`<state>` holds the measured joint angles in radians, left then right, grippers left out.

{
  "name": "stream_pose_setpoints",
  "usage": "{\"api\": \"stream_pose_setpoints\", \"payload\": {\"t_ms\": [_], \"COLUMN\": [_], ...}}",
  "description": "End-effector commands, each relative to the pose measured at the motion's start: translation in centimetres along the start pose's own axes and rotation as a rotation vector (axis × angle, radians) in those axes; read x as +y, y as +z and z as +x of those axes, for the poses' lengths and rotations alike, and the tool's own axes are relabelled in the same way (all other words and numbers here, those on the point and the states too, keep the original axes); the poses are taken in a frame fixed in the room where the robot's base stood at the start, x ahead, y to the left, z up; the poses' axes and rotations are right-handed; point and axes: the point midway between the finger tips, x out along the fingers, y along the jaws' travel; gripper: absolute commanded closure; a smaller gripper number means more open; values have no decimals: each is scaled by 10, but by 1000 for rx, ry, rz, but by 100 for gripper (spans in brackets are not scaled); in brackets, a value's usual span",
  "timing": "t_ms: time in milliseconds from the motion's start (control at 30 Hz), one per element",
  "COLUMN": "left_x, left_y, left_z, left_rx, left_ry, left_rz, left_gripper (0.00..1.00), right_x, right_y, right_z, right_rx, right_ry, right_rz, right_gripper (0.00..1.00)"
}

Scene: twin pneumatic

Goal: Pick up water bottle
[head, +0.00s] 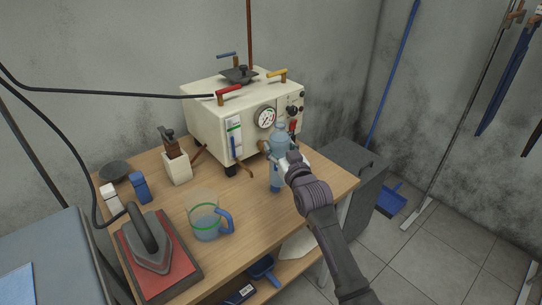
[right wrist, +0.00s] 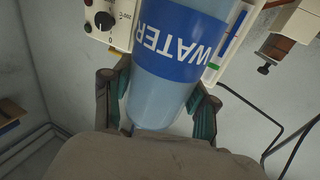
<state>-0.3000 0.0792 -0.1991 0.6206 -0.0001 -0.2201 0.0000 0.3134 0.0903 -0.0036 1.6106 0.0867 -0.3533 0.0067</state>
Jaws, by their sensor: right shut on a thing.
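The water bottle (head: 279,150) is blue and stands upright in the head view, at the right part of the wooden table in front of the boiler. My right gripper (head: 290,164) reaches it from the front right and is shut on it. In the right wrist view the bottle (right wrist: 170,75), with a blue band reading "WATER", sits between the two fingers of the right gripper (right wrist: 160,112). Whether its base touches the table is hard to tell. My left gripper is not in view.
The cream boiler (head: 214,108) with gauge and levers stands close behind the bottle. A measuring jug (head: 204,222), an iron (head: 150,245) on a red mat and a white holder (head: 177,168) occupy the left of the table (head: 250,215). A grey bin (head: 362,180) stands at right.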

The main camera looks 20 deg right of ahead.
Motion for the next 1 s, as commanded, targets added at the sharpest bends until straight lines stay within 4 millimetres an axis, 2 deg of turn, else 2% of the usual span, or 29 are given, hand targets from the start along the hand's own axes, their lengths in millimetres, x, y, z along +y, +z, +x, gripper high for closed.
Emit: {"api": "stream_pose_setpoints", "payload": {"t_ms": [100, 500, 1000], "left_x": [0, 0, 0], "left_y": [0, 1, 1], "left_z": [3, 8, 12], "left_rx": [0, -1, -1], "left_ry": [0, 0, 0], "left_rz": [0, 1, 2], "left_gripper": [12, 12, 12], "right_x": [12, 43, 61], "right_y": [-10, -28, -40], "right_z": [2, 5, 8], "right_rx": [8, 6, 6], "right_ry": [1, 1, 0], "right_rz": [-4, -3, -2], "right_gripper": [99, 99, 99]}}
